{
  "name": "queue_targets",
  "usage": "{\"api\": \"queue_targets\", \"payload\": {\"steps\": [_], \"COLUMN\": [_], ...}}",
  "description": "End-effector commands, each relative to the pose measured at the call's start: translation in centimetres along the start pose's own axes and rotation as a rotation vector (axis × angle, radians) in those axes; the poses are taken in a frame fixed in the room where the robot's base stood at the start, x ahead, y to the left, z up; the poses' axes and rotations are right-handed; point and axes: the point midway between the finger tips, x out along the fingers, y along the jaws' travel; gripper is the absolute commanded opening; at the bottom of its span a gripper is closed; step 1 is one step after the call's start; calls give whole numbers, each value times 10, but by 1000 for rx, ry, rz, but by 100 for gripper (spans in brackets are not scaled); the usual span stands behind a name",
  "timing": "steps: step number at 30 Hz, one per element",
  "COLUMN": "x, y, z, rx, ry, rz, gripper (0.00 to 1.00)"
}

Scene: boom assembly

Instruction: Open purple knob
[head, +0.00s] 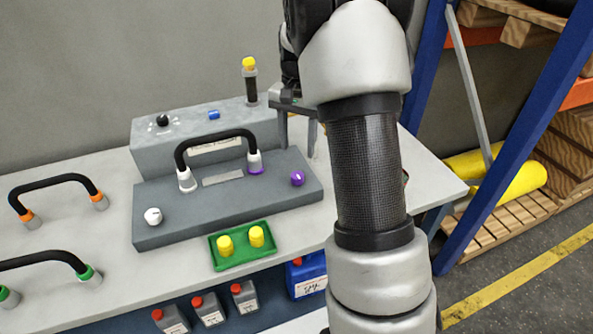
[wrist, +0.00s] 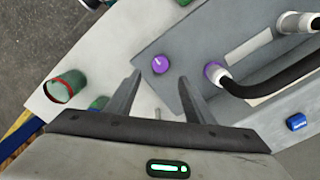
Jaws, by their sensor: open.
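The purple knob (head: 297,178) sits on the right end of the grey fixture block (head: 225,219). In the wrist view the purple knob (wrist: 160,65) lies just beyond the fingertips, between their lines. My gripper (head: 299,127) is open and empty, above and behind the right end of the block; its two fingers (wrist: 157,82) show in the wrist view, apart from the knob. A black hose (head: 215,138) arches over the block, with a purple-ringed end (head: 255,164) near the knob.
A white knob (head: 153,216) is on the block's left. A green tray (head: 243,262) with two yellow caps stands in front. A raised grey box (head: 190,141) with a yellow-topped post (head: 250,80) is behind. Other hoses lie left. A blue rack (head: 490,150) stands right.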

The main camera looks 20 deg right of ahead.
Motion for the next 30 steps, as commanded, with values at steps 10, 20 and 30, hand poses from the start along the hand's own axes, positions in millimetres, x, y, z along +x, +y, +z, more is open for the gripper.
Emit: {"api": "queue_targets", "payload": {"steps": [10, 20, 30], "x": [72, 96, 96], "y": [0, 0, 0], "z": [1, 0, 0], "rx": [0, -1, -1], "ry": [-3, 0, 1], "rz": [1, -1, -1], "gripper": [48, 48, 29]}}
